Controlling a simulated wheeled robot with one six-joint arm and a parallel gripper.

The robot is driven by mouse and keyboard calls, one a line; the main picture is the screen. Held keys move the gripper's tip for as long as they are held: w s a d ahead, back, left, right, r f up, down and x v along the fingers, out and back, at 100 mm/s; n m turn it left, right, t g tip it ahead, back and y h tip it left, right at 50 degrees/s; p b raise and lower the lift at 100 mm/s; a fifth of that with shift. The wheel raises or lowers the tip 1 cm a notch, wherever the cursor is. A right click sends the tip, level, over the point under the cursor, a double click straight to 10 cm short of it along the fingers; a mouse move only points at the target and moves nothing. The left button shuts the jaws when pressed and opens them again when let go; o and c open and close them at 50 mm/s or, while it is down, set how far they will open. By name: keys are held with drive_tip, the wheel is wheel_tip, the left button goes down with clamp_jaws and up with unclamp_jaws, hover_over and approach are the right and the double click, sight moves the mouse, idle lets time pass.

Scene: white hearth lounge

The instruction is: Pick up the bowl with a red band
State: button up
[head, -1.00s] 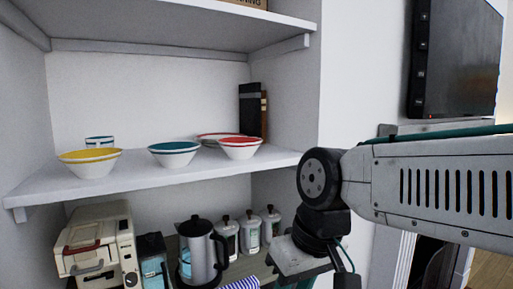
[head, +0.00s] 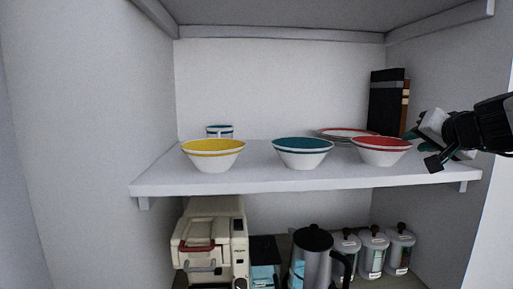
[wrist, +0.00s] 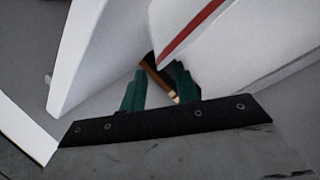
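The bowl with a red band (head: 381,152) stands upright on the white shelf, rightmost of three bowls. It is white outside with red at its rim. My gripper (head: 421,136) is at shelf height, just right of this bowl, with its wrist coming in from the right. In the wrist view a white surface with a red stripe, seemingly this bowl (wrist: 245,45), fills the upper right, close to the fingers. My gripper's two green fingers (wrist: 159,80) are apart, with no object held between them. I cannot tell whether a finger touches the bowl.
A teal-banded bowl (head: 302,158) and a yellow-banded bowl (head: 213,160) stand to the left. A red-rimmed plate (head: 346,133) and a mug (head: 219,131) are behind. Books (head: 386,102) stand at back right. A side wall (head: 450,90) and upper shelf (head: 280,12) bound the space.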

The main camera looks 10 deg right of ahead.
sight(402, 143)
drive_tip(key=x, duration=0.3)
drive_tip(key=shift+w, duration=0.3)
drive_tip(key=shift+a, duration=0.1)
clamp_jaws()
